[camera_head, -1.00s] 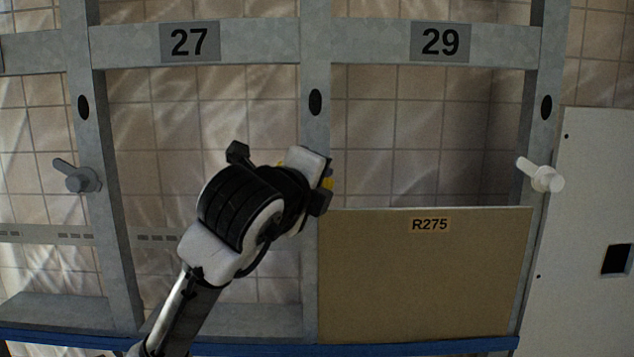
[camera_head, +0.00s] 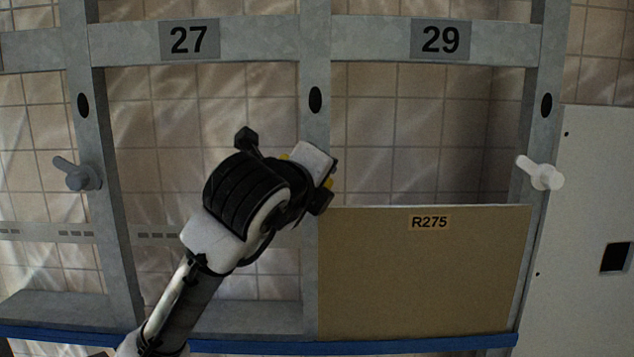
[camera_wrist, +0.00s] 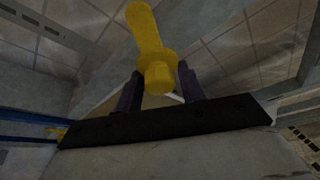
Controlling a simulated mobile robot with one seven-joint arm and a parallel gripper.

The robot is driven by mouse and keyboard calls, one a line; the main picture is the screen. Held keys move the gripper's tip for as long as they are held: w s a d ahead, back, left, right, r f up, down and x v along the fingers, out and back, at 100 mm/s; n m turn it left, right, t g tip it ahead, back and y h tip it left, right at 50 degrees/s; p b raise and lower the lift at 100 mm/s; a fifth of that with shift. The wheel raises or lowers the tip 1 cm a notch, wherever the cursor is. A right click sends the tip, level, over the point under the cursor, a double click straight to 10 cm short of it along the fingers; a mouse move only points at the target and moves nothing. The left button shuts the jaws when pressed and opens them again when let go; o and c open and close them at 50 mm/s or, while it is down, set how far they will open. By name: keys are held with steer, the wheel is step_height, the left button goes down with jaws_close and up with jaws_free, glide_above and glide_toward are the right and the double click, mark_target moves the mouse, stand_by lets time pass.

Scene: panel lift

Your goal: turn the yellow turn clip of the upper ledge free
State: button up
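The yellow turn clip (camera_wrist: 148,35) shows in the wrist view, its lever pointing up and slightly left from a round hub. The two dark fingers of my gripper (camera_wrist: 160,84) stand close against both sides of the hub, partly closed, and appear shut on it. In the head view, my gripper (camera_head: 318,178) is at the post between bays 27 and 29 and hides most of the clip. Small yellow bits of it show at the gripper's edges. The panel R275 (camera_head: 424,275) stands in the bay under number 29, right of my gripper.
A grey turn clip (camera_head: 78,174) is on the left post and a white one (camera_head: 541,173) on the right post. A blue rail (camera_head: 250,347) runs along the bottom. A white cabinet (camera_head: 590,210) stands at the right. The bay under 27 is open.

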steer(key=shift+o, duration=0.8)
steer(key=b+v, duration=0.4)
steer(key=v, duration=0.9)
steer(key=shift+s, duration=0.4)
steer(key=shift+r, duration=0.1)
